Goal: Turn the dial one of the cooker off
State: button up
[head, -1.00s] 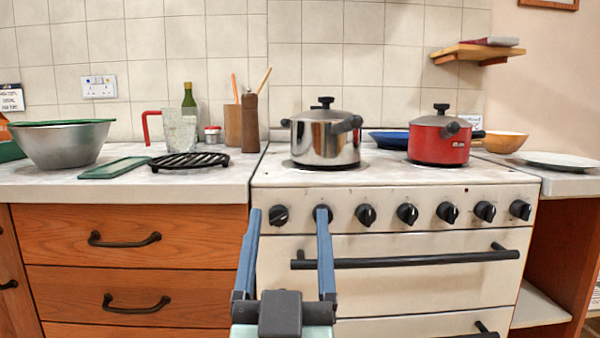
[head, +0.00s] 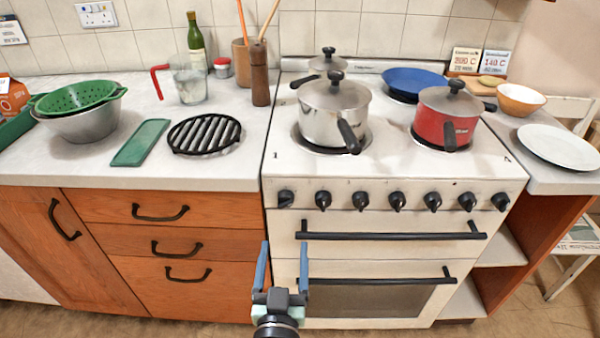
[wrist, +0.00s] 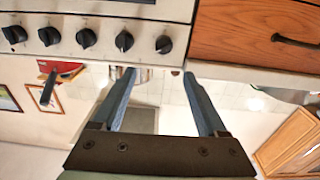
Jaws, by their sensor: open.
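The cooker (head: 395,185) is cream, with a row of several black dials along its front panel. The leftmost dial (head: 286,198) sits beside the drawer unit; I take it as dial one, though I read no clear number on it. Its exact angle is too small to tell. In the wrist view, which is upside down, this dial (wrist: 164,44) is the rightmost. My gripper (head: 284,250) is open and empty, its two blue fingers upright in front of the oven door, below the leftmost dial and apart from it. The fingers (wrist: 158,75) also show in the wrist view.
The upper oven handle (head: 392,236) is a black bar just right of my gripper. A steel pot (head: 325,112) and a red pot (head: 440,128) stand on the hob, handles toward the front. Wooden drawers (head: 160,245) adjoin on the left.

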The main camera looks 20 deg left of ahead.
aim_at(286, 201)
jog(key=b+x, duration=0.5)
jog(key=x, duration=0.7)
jog(key=shift+a+f, duration=0.4)
jog(key=shift+f, duration=0.15)
jog(key=shift+w, duration=0.1)
grip_shut()
